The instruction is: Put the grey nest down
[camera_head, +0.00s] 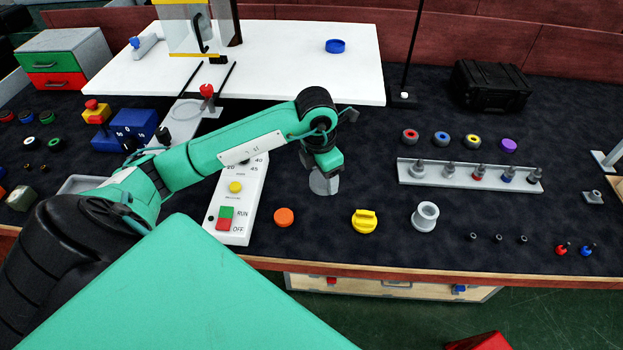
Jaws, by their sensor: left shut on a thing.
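My left arm comes in from the left, and its gripper (328,163) points down over the dark table mat. The gripper is shut on a grey round piece, the grey nest (323,184), which shows just below the fingers. The gripper hides its upper part. I cannot tell whether its underside touches the mat. My right gripper is not in view.
Near the nest are a white control panel (239,205) on the left, an orange disc (284,217), a yellow knob (364,221) and a light grey ring (425,215). A grey rack (408,172) stands to the right. Bare mat lies between the nest and the rack.

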